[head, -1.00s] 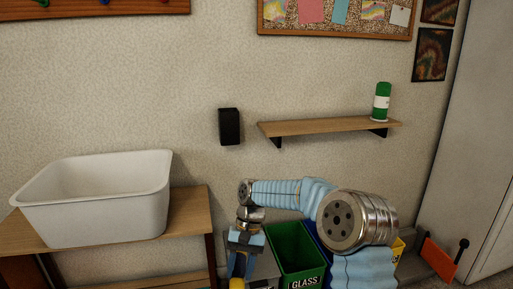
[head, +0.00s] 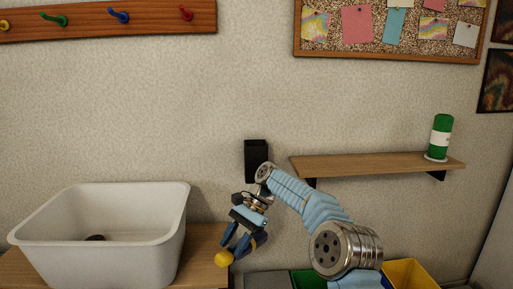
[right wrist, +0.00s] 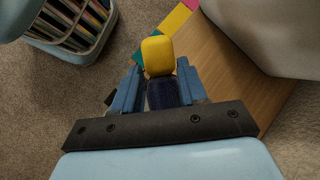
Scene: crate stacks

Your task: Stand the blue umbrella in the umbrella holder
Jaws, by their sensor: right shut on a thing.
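My right gripper (head: 240,243) is shut on a dark-blue thing with a rounded yellow end (head: 223,259). It looks like the blue umbrella, folded short. In the right wrist view its dark-blue part (right wrist: 163,95) sits between the two fingers and the yellow end sticks out past them. In the head view the yellow end points down and left. A black box (head: 256,150) on the wall, just above and behind my right wrist, looks like the umbrella holder. My wrist overlaps its lower part, and its inside cannot be seen. My left gripper is not in view.
A white tub (head: 110,262) with a small dark thing inside stands on a wooden table (head: 208,262) at left. A wall shelf (head: 375,163) at right bears a green-and-white can (head: 440,137). Colored bins, one yellow (head: 408,275), stand below my arm.

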